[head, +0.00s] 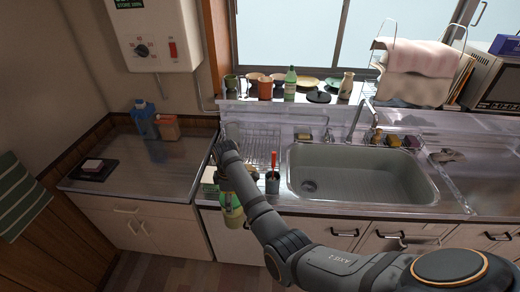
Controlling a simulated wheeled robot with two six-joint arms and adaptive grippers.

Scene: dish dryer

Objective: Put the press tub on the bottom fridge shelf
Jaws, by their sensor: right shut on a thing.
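My right arm reaches in from the lower right toward the left front of the counter. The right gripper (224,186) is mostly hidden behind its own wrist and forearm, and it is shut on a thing. A yellow-green vessel (232,215), which looks like the press tub, shows just below the gripper. It hangs in front of the counter's edge, partly covered by my arm. Its exact shape and the finger contact are not clear. The left gripper is not in view. No fridge or fridge shelf is in view.
A dark cup with a red-handled tool (272,184) stands close right of my forearm. A dish rack (255,140) is behind it, and the sink (360,175) lies right. Windowsill jars stand behind.

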